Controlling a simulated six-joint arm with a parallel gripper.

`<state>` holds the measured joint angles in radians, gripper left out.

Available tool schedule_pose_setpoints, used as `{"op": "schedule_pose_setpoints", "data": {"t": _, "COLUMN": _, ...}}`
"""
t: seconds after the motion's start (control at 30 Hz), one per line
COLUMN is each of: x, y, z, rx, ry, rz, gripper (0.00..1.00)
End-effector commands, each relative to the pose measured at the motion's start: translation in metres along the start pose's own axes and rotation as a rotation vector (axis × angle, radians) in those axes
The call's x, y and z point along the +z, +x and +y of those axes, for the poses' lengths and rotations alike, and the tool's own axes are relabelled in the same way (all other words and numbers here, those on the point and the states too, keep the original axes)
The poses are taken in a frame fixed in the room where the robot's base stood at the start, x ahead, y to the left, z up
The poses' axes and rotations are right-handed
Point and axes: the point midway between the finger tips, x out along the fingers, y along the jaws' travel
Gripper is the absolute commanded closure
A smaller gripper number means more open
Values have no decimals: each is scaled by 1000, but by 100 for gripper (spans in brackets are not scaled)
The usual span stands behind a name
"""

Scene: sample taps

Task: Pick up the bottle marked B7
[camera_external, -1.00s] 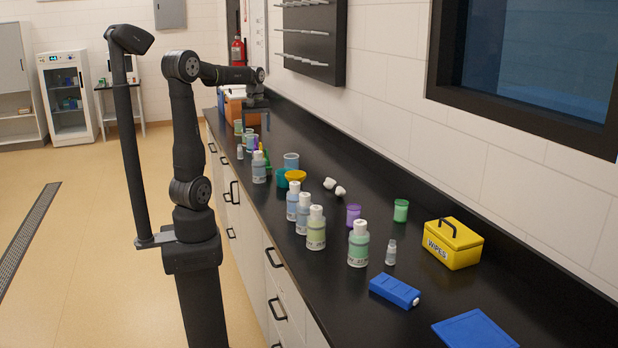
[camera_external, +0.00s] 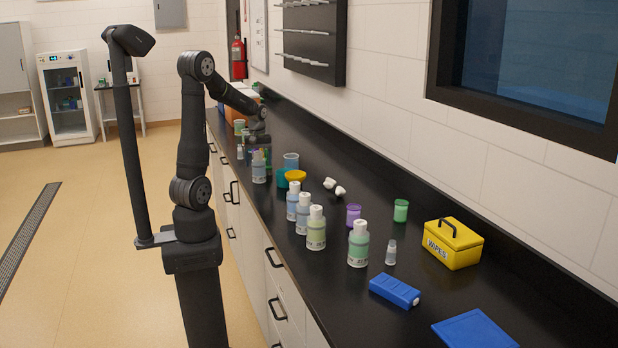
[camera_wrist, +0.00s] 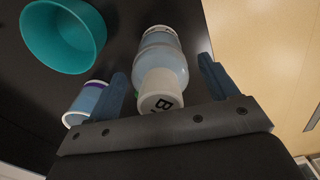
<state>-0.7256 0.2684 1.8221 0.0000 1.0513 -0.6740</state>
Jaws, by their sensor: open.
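A bottle with pale blue contents and a white cap (camera_wrist: 160,91) shows in the wrist view. Its cap reads B, and the mark after it is not clear. My gripper (camera_wrist: 163,68) is open, with one blue finger on each side of the bottle in the picture. I cannot tell whether a finger touches it. In the external view my gripper (camera_external: 261,148) is low over the far part of the counter. A pale blue bottle (camera_external: 259,172) stands just in front of it and seems to be the same one.
A teal bowl (camera_wrist: 62,38) and a small purple-blue container (camera_wrist: 86,100) are left of the bottle in the wrist view. Several other bottles, a yellow wipes box (camera_external: 453,245) and a blue box (camera_external: 394,291) stand nearer. The counter's front edge is close to the bottle.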

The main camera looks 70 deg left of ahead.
Motion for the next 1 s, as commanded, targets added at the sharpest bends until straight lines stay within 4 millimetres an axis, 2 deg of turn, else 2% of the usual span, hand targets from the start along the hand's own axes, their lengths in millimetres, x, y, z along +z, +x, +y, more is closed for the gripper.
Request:
{"op": "schedule_pose_setpoints", "data": {"t": 0.13, "x": 1, "y": 17, "z": 0, "rx": -2, "ry": 0, "rz": -2, "gripper": 21}}
{"op": "schedule_pose_setpoints", "data": {"t": 0.4, "x": 0, "y": 19, "z": 0, "rx": 0, "ry": 0, "rz": 1, "gripper": 21}}
{"op": "schedule_pose_setpoints", "data": {"t": 0.6, "x": 0, "y": 19, "z": 0, "rx": 0, "ry": 0, "rz": 1, "gripper": 60}}
{"op": "schedule_pose_setpoints", "data": {"t": 0.7, "x": 0, "y": 19, "z": 0, "rx": 1, "ry": 0, "rz": 1, "gripper": 76}}
{"op": "schedule_pose_setpoints", "data": {"t": 1.0, "x": 0, "y": 15, "z": 0, "rx": 1, "ry": 0, "rz": 2, "gripper": 76}}
